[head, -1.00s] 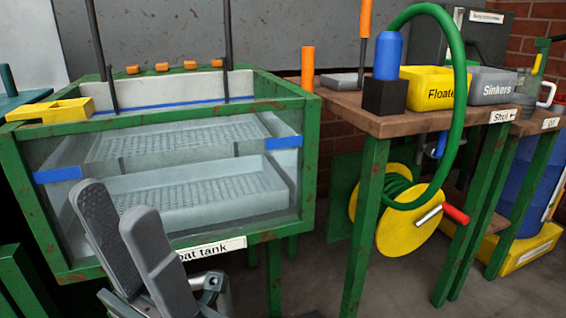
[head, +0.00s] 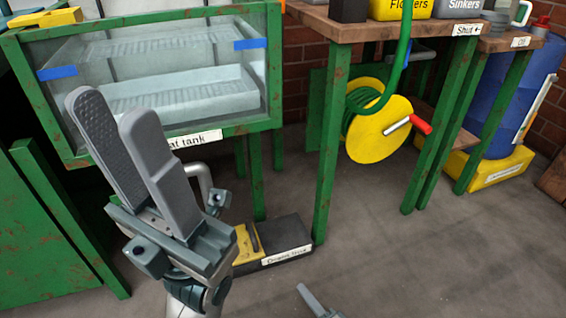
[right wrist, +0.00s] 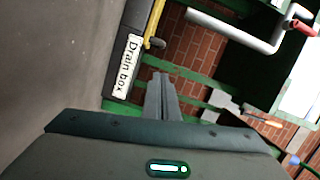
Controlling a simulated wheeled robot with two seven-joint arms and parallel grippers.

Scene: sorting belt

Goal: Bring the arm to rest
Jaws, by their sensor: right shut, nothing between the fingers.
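My left gripper (head: 103,103) stands upright in the left of the head view, in front of the float tank. Its two grey fingers are apart, with nothing seen between them. My right gripper (head: 303,288) shows only as a grey tip at the bottom edge of the head view, low over the floor. In the right wrist view its fingers (right wrist: 161,78) are together and empty. Most of my right arm is out of view.
The green-framed tank (head: 180,100) is behind my left gripper. A drain box (head: 290,250) lies on the floor near the bench legs. A yellow hose reel (head: 375,140) hangs under the bench (head: 340,28). A blue drum (head: 505,105) stands at right. Floor in front is clear.

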